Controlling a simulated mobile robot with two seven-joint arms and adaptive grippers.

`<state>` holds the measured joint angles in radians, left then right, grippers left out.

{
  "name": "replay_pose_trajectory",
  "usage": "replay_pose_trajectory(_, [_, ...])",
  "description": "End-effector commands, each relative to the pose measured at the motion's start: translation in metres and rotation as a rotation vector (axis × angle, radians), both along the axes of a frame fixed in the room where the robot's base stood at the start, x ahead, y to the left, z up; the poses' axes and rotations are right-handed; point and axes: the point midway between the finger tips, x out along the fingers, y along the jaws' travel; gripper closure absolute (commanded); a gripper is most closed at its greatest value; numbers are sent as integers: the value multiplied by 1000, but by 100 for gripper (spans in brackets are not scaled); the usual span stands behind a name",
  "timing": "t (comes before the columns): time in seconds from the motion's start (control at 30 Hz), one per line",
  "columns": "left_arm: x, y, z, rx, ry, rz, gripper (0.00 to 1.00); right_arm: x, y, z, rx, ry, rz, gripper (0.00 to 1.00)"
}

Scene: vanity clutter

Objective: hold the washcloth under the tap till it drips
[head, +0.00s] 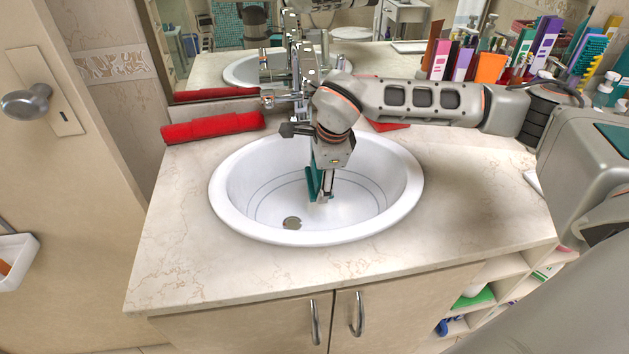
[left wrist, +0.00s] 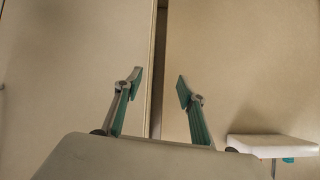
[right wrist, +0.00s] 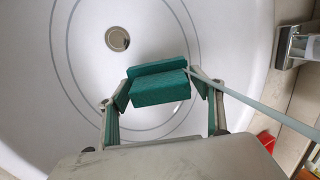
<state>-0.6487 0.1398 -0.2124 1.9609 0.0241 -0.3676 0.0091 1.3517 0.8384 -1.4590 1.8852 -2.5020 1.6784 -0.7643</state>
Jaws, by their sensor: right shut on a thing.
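In the right wrist view my right gripper (right wrist: 160,92) is shut on a folded teal washcloth (right wrist: 160,88), held over the white basin (right wrist: 60,100). In the head view this gripper (head: 321,196) points down inside the basin (head: 245,200); the cloth is hard to tell there from the teal finger pads. A thin, straight grey strip (right wrist: 255,107) meets the cloth's right side; I cannot tell whether it is water. Chrome tap parts (head: 297,85) stand behind the basin, partly hidden by my right arm. My left gripper (left wrist: 159,84) is open and empty, facing beige panels.
A rolled red towel (head: 213,127) lies left of the basin. Behind my right arm, upright colourful boxes (head: 490,68) crowd the back right of the counter. The counter front (head: 190,265) is clear. A mirror (head: 350,60) closes off the back.

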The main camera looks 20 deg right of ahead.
Motion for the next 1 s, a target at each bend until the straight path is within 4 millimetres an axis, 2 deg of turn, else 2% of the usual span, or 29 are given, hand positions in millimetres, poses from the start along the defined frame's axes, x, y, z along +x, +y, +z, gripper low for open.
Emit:
replay_pose_trajectory(0.47, [1,0,3,-1,-2,0,60,0,10,1,0,-1,-1,52])
replay_pose_trajectory(1.0, [2,0,7,0,-4,0,60,0,-2,0,0,-1,0,52])
